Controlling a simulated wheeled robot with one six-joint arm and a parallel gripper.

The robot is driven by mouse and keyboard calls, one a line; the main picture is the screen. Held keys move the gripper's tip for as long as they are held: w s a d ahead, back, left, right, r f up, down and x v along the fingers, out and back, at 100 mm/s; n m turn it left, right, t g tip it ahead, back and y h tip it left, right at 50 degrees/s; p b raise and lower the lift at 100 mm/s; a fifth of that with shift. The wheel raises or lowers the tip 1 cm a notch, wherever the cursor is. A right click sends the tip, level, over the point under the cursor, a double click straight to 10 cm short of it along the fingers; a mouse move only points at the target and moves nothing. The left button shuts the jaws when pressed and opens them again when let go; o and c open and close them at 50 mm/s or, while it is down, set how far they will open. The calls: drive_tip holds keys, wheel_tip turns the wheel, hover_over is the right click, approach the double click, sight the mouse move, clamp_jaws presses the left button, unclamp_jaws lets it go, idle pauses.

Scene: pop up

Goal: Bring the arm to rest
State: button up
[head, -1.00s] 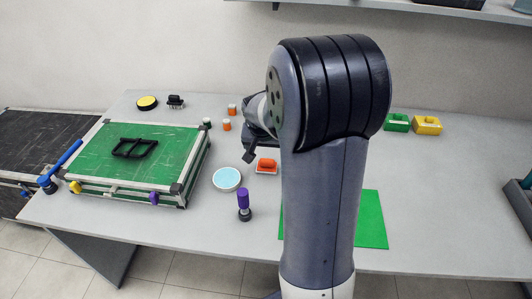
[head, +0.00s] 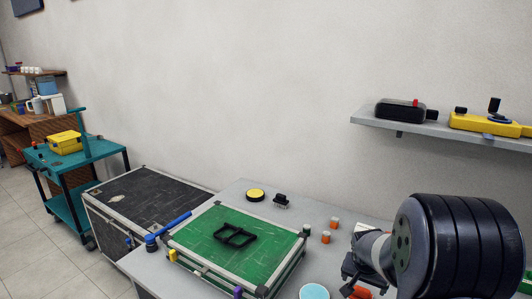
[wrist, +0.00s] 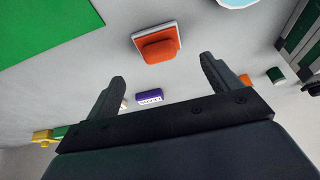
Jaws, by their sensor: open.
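My gripper shows in the wrist view (wrist: 163,90) with its two dark fingers spread apart and nothing between them. In the head view my gripper (head: 352,270) is small and partly hidden by my arm's large dark joint. An orange block on a white base (wrist: 158,47) lies on the table beyond the fingertips in the wrist view. It also shows at the lower edge of the head view, partly cut off. My arm is folded above the table at the lower right of the head view.
A green-topped case (head: 262,245) with a black frame (head: 235,236) on it stands left of my arm. A blue-handled tool (head: 172,228), a yellow disc (head: 256,194) and a light blue disc (head: 314,292) are near. A wall shelf (head: 440,129) holds equipment above. A teal cart (head: 95,150) stands far left.

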sight(362, 290)
drive_tip(key=x, duration=0.7)
drive_tip(key=shift+s+f+b, duration=0.1)
drive_tip(key=shift+f+b, duration=0.1)
drive_tip(key=shift+b, duration=0.15)
wheel_tip(362, 290, up, 2)
drive_tip(key=shift+p, duration=0.3)
drive_tip(key=shift+r, duration=0.5)
